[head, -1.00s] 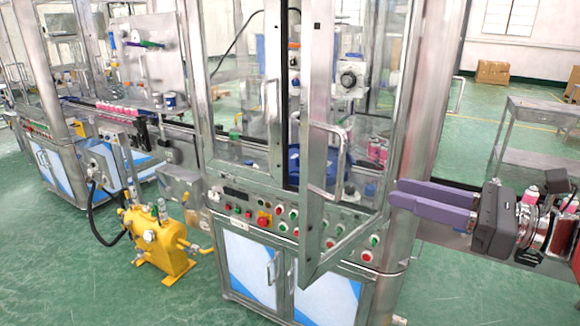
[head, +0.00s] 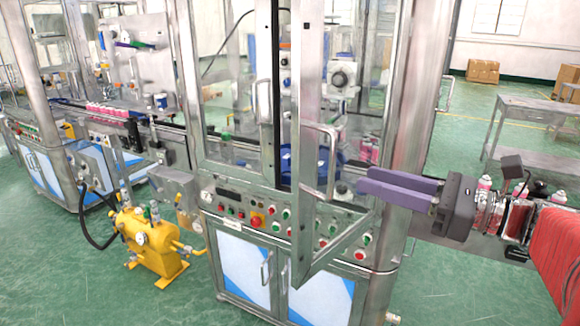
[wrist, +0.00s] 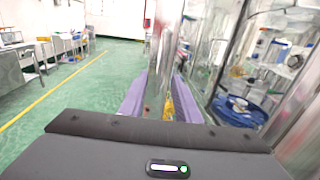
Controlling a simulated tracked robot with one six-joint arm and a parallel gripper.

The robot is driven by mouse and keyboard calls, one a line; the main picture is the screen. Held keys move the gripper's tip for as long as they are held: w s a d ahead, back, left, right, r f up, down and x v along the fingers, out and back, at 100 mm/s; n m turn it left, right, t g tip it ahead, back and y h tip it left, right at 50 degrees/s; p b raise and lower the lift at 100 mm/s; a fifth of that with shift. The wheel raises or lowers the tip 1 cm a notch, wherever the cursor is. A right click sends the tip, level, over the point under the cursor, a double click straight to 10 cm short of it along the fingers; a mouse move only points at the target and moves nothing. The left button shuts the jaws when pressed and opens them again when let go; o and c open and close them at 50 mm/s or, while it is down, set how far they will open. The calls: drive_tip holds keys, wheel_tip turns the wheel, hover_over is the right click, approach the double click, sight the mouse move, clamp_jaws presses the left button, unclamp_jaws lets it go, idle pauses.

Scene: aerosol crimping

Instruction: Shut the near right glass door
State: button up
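The near right glass door (head: 309,110) stands open, swung out from the machine towards me. Its metal frame edge is upright and its bottom rail slants back to the right. Its bar handle (head: 333,165) is on the free-edge side. My gripper (head: 362,182) has two purple fingers pointing left, level with the lower part of the door and to the right of the handle. In the wrist view the fingers (wrist: 160,88) are apart, with an upright metal frame edge (wrist: 160,55) seen ahead between them. I cannot tell whether they touch the door. The gripper holds nothing visible.
The left glass door (head: 232,110) shows beside the opening. A control panel (head: 250,208) with buttons lies below. A yellow pump (head: 148,240) stands on the floor at left. Pink-capped cans (head: 485,184) stand near my arm. A grey table (head: 535,115) is at right; green floor is free between.

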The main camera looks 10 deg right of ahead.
hover_over(330, 199)
drive_tip(key=shift+w+d, duration=0.1)
drive_tip(key=shift+w, duration=0.3)
drive_tip(key=shift+c, duration=0.6)
clamp_jaws()
idle(0.4)
